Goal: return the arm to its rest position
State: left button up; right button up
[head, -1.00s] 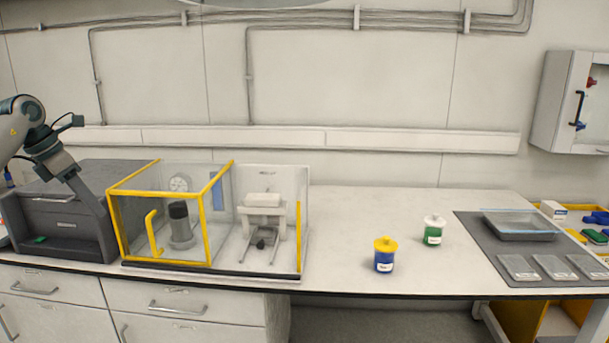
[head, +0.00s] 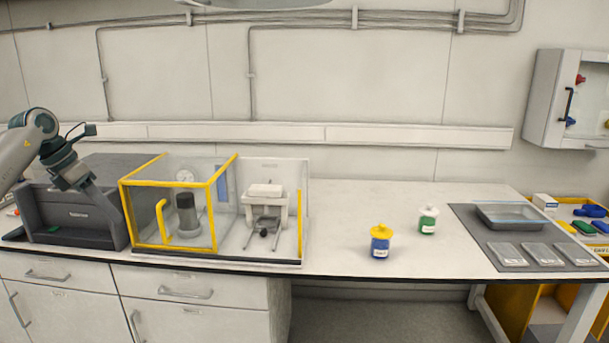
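My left arm (head: 28,145) comes in from the left edge, bent over the dark grey box on the counter. Its gripper (head: 82,183) points down and to the right in front of that box. The fingertips are small and blend into the dark box, so I cannot tell whether they are open or shut. I see no object clearly held in it. My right arm and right gripper are not in view.
The dark grey box (head: 75,218) stands beside a yellow-framed clear enclosure (head: 180,248). A blue jar (head: 380,246) and a green jar (head: 427,221) stand mid-counter. A grey mat (head: 475,230) holds a tray (head: 515,221). The counter between enclosure and jars is clear.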

pick_arm(q)
jog(key=w+d+f+n+h, duration=0.15)
jog(key=d+f+h, duration=0.25)
jog(key=d+f, duration=0.65)
jog(key=w+d+f+n+h, duration=0.15)
jog(key=d+f+h, duration=0.25)
jog(key=d+f, duration=0.65)
jog(key=s+d+f+n+t+h, duration=0.3)
jog(key=d+f+n+t, duration=0.3)
jog(key=d+f+n, duration=0.65)
jog(key=s+f+n+t+y, duration=0.1)
jog(key=s+f+n+y, duration=0.2)
jog(key=s+f+n, duration=0.5)
jog(key=s+f+n+t+y, duration=0.2)
jog(key=s+f+n+y, duration=0.15)
jog(key=f, duration=0.85)
jog(key=s+f+n+t+y, duration=0.1)
jog(key=s+f+n+y, duration=0.2)
jog(key=s+f+n, duration=0.35)
jog(key=s+f+n+g+y, duration=0.1)
jog(key=s+f+n+g, duration=0.2)
jog(key=s+f, duration=0.6)
jog(key=s+f+n+g+y, duration=0.2)
jog(key=s+f+n, duration=0.2)
jog(key=s+f, duration=0.6)
jog(key=shift+s+g, duration=0.4)
jog(key=shift+s, duration=3.65)
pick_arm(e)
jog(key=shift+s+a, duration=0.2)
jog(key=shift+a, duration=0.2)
